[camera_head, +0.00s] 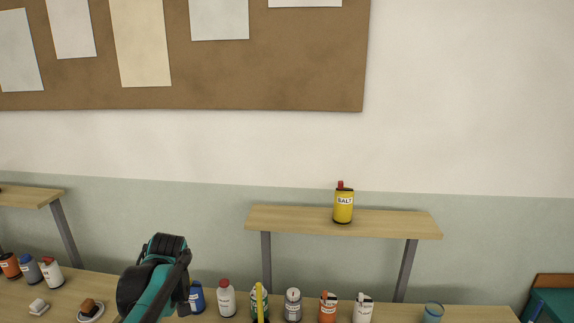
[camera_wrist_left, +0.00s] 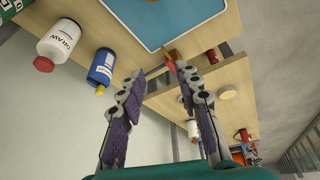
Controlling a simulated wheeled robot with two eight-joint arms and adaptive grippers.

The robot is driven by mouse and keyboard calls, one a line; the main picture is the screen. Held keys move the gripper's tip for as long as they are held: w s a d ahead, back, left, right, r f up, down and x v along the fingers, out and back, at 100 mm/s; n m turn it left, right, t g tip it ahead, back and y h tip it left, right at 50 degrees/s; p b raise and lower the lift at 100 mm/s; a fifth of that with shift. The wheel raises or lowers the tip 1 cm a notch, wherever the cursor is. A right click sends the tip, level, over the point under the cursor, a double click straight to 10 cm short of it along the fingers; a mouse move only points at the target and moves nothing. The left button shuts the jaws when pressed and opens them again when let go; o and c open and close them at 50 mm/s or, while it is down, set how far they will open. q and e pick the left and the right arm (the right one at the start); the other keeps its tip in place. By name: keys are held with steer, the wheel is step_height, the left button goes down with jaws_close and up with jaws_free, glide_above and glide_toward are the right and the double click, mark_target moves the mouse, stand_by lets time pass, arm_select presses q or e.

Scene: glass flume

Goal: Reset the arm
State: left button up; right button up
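My left arm rises at the lower left of the head view in front of the table; its fingers cannot be made out there. In the left wrist view my left gripper (camera_wrist_left: 161,70) is open, its two dark jointed fingers spread apart. Nothing is held between them. The view is tilted, with the table and bottles at the top. A white bottle with a red cap (camera_wrist_left: 58,46) and a blue bottle with a yellow cap (camera_wrist_left: 101,68) are left of the fingers. My right gripper is not in view.
A wooden shelf (camera_head: 290,220) carries a yellow salt container (camera_head: 344,206). Below, several containers stand in a row, including a white red-capped bottle (camera_head: 226,299), a grey one (camera_head: 293,306) and an orange one (camera_head: 327,308). A blue cup (camera_head: 433,313) stands at right. A blue-topped surface (camera_wrist_left: 165,18) lies beyond the fingers.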

arm_select(q)
steer(key=s+d+f+m+t+h, duration=0.1)
steer(key=s+d+f+m+t, duration=0.1)
steer(key=s+d+m, duration=0.4)
steer(key=s+d+f+m+t+h, duration=0.2)
steer(key=s+d+m, duration=0.4)
steer(key=s, duration=0.5)
steer(key=shift+d+f+t+h, duration=0.3)
steer(key=shift+d+t, duration=0.2)
steer(key=shift+d, duration=0.65)
